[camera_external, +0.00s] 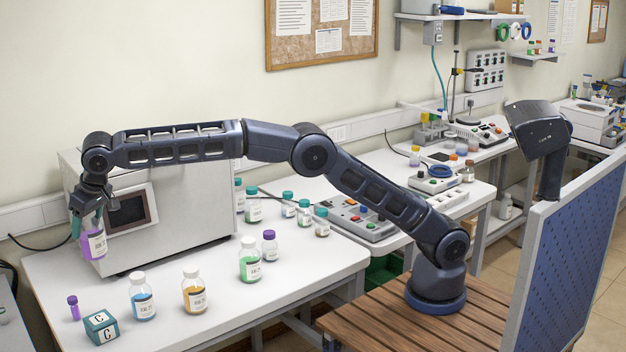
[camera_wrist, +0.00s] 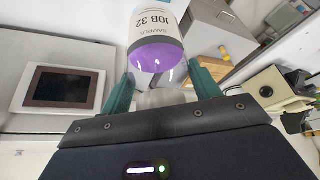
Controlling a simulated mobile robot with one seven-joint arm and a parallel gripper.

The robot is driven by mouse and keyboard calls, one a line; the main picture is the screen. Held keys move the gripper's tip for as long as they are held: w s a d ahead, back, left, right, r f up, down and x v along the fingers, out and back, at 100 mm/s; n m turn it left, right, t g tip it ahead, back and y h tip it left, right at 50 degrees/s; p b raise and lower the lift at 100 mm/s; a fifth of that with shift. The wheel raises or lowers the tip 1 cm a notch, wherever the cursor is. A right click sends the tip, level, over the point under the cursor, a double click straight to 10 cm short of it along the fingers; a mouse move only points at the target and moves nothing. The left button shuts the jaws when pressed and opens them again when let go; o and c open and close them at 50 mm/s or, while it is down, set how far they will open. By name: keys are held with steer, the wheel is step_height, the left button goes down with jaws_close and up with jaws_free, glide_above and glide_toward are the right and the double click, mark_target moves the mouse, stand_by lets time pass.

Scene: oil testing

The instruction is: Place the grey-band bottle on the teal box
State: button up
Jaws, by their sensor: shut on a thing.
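My gripper (camera_external: 97,203) is shut on a clear bottle with purple liquid and a white label (camera_external: 94,242), by its neck end. The bottle hangs in the air above the left of the white table, in front of the grey machine. In the wrist view the purple-liquid bottle (camera_wrist: 155,45) sits between the green fingers (camera_wrist: 160,92), its label reading JOB 32.
A purple vial (camera_external: 73,307) stands beside the teal box. Bottles with blue (camera_external: 143,303), amber (camera_external: 194,296) and green liquid (camera_external: 250,265) stand to its right. The grey machine (camera_external: 170,225) is behind. More teal-capped bottles (camera_external: 253,209) stand beyond it.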

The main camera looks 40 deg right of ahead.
mark_target(105, 254)
step_height(105, 254, down, 18)
stand_by(0.6)
steer(key=shift+f, duration=0.15)
steer(key=o, duration=1.4)
steer(key=shift+f, duration=0.1)
steer(key=v, duration=1.2)
steer(key=shift+w, duration=0.1)
